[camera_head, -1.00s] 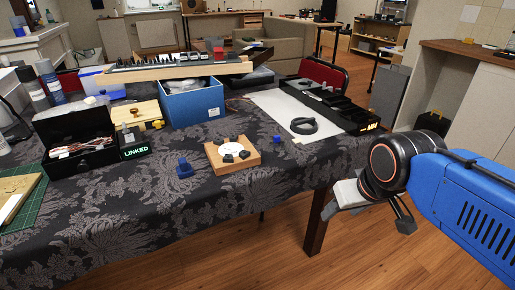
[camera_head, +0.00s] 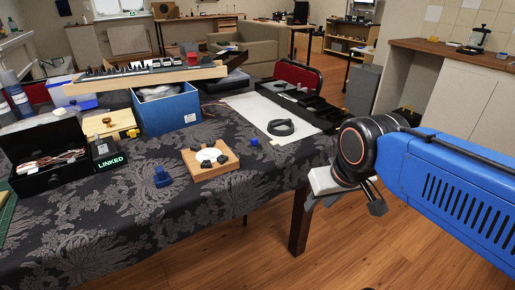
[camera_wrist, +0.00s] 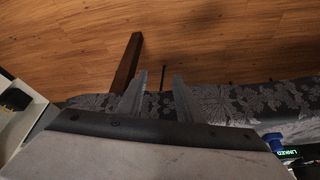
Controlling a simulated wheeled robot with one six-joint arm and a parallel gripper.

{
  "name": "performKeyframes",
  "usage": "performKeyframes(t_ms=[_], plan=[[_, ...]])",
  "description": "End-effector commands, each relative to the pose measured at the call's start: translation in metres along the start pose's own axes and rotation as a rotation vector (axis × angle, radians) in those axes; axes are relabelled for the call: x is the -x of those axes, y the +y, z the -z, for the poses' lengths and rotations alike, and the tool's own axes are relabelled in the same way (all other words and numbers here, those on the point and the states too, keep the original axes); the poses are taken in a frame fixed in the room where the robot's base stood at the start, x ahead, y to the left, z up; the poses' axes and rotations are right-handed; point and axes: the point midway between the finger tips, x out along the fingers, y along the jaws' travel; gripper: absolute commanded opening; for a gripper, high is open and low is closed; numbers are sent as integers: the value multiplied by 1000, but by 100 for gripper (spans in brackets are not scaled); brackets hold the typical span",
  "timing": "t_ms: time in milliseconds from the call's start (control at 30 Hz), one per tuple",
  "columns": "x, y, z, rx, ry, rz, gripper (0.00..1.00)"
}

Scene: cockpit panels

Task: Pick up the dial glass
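A pale round disc (camera_head: 208,155), which looks like the dial glass, lies on a small wooden block (camera_head: 226,165) with dark pads around it. The block rests on the dark patterned tablecloth near the table's front edge. My gripper (camera_wrist: 158,82) is open in the wrist view, its two fingers apart with nothing between them. In the head view its end is off the table's right front corner, to the right of and apart from the block. The wrist view shows floor and cloth, not the disc.
A blue clamp-like piece (camera_head: 162,176) and a small blue piece (camera_head: 254,142) flank the block. Behind stand a blue box (camera_head: 168,112) and a black ring (camera_head: 281,127) on a white sheet. A black open case (camera_head: 42,178) is at left. Cloth before the block is clear.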

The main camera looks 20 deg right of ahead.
Motion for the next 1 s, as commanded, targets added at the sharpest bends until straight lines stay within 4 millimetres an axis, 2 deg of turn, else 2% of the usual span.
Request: performKeyframes(t_ms=[233, 500, 767, 1000], plan=[[31, -11, 74, -234, -73, -5, 33], [55, -27, 159, -521, -158, -40, 33], [64, -47, 238, -792, -231, -100, 33], [61, -68, 307, -1038, -287, -179, 33]])
